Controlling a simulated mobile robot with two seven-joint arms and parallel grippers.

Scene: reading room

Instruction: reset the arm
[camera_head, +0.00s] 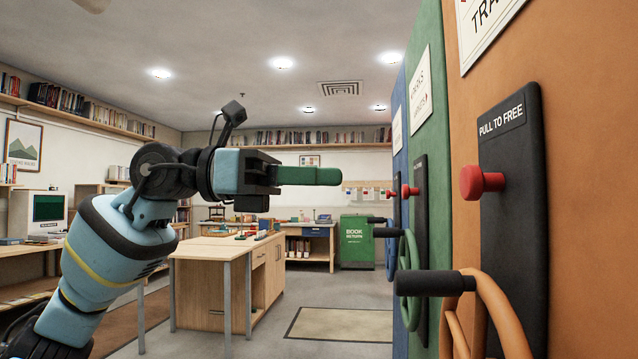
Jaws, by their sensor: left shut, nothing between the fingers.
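My left arm comes in from the left and reaches up across the middle of the head view. Its gripper (338,176) has green fingers that point right, toward the row of coloured panels. The fingers are closed together with nothing between them, and they are in free air, apart from the panels and knobs. My right gripper is not in this view.
At the right stand orange (590,200), green and blue panels with red knobs (481,182) and handwheels (500,310) that jut out. A wooden desk (212,290) stands beyond my arm. A green book return bin (357,242) is at the back. Floor between is clear.

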